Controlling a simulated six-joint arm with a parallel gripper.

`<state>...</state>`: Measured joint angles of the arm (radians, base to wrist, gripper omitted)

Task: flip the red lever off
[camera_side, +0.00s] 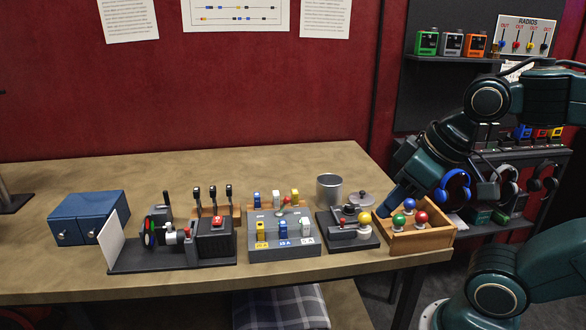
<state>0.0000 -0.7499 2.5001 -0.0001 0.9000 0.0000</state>
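I cannot make out for sure which part is the red lever. A red ball-shaped knob (421,217) stands in the wooden box at the right, with a green knob (398,220) and a blue knob (409,203) beside it. A red button (217,222) sits on a black block at the left. Black-handled levers (212,194) stand upright on a wooden base behind that block. My gripper (383,211) reaches down over the left edge of the wooden box (428,240), left of the red knob. Its fingers are too small and dark to read.
A grey switch panel (284,247) with yellow, blue and white switches stands mid-table. Left are a black device with a white panel (112,240) and a blue drawer box (88,217). A metal cup (329,189) stands behind. The table's left back is clear.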

